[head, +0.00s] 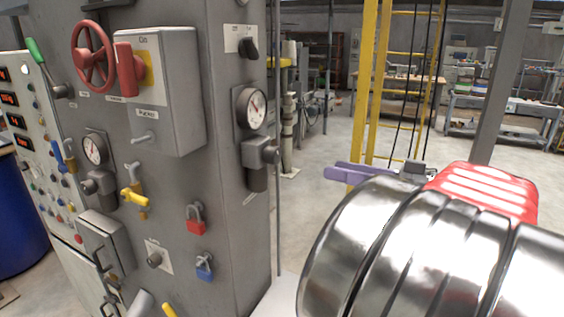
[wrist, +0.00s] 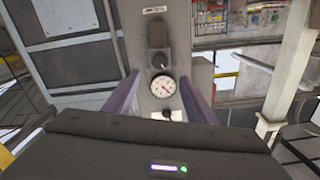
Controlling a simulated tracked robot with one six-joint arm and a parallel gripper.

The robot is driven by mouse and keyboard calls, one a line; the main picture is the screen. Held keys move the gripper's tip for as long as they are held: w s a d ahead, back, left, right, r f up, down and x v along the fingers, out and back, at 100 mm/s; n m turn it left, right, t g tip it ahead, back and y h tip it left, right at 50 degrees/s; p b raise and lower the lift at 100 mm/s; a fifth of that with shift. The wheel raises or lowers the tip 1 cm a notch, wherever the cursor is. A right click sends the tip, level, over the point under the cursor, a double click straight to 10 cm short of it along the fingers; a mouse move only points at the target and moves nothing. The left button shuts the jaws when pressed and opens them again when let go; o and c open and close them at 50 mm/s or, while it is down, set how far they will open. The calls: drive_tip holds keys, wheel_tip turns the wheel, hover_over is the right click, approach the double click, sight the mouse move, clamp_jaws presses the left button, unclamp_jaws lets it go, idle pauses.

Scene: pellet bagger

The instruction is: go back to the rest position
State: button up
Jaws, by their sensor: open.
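My gripper (head: 350,173) has purple fingers and shows right of the machine column in the head view, partly behind my own shiny arm. In the wrist view its two fingers (wrist: 159,76) stand wide apart with nothing between them. Beyond them is a round white-faced gauge (wrist: 163,86) on the column's narrow side. The same side in the head view bears a gauge (head: 251,107) with a black knob (head: 249,47) above it. The gripper appears clear of the column.
The grey column (head: 225,200) carries a red handwheel (head: 93,57), a grey box with a red lever (head: 128,70), a yellow valve handle (head: 133,198), a red padlock (head: 195,219) and a blue padlock (head: 204,266). A yellow frame (head: 366,90) stands behind my gripper. Open floor (head: 320,150) lies between.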

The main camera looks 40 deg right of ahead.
drive_tip(key=w+a+f+m+g+y, duration=0.25)
drive_tip(key=w+a+f+g, duration=0.5)
drive_tip(key=a+f, duration=0.5)
drive_tip(key=a+f+m+g+h, duration=0.1)
drive_tip(key=a+f+g+h, duration=0.4)
drive_tip(key=a+f, duration=0.55)
drive_tip(key=s+a+r+n+t+h, duration=0.1)
drive_tip(key=s+a+n+h, duration=0.1)
drive_tip(key=a, duration=0.7)
drive_tip(key=shift+s+a+r+n+h, duration=0.3)
drive_tip(key=shift+s+r+n+h, duration=0.1)
drive_tip(key=shift+s+h, duration=0.45)
drive_tip(key=shift+a, duration=0.1)
drive_tip(key=shift+c, duration=0.5)
idle(1.0)
